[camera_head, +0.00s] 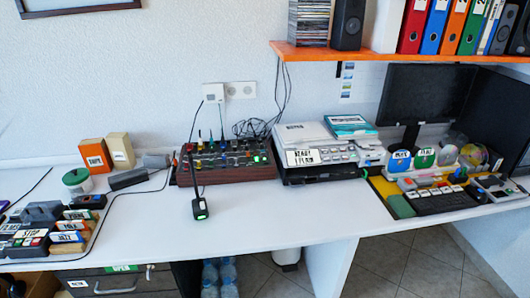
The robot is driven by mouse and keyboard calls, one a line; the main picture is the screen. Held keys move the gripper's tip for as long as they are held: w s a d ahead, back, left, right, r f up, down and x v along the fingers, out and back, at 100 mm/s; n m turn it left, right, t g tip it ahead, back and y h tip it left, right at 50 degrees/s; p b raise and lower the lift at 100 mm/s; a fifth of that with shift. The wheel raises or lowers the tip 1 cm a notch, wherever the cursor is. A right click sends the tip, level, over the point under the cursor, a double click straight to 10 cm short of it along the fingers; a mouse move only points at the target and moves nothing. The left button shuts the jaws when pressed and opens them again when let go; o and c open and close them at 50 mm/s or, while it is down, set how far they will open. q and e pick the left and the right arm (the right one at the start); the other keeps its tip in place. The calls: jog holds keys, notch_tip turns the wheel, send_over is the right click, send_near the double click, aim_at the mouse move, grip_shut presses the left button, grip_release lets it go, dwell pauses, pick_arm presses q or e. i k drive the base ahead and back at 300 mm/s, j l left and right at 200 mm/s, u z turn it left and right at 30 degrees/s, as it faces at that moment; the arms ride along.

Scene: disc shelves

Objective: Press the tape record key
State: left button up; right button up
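No key can be clearly read as the tape record key at this size. A dark device with labelled keys (32,240) stands at the table's left end; one label looks like "STOP". A grey and black stacked machine (318,152) with a large white label on its front stands right of the middle. Between them is a brown-sided mixer-like unit (222,162) with several knobs and a green-lit spot. Neither of my grippers shows in the head view.
The white table (270,222) has free room along its front middle. A black stalk-like item (199,205) with a green light stands before the mixer. Orange (95,156) and beige boxes stand behind left. A keyboard (442,200) and monitor (427,100) are at right, below an orange shelf (365,52).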

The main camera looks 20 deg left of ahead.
aim_at(36, 241)
jog(key=i+j+u, duration=0.3)
jog(key=i+j, duration=0.15)
jog(key=i+j+u, duration=0.25)
jog(key=i+j, duration=0.2)
jog(key=u, duration=2.25)
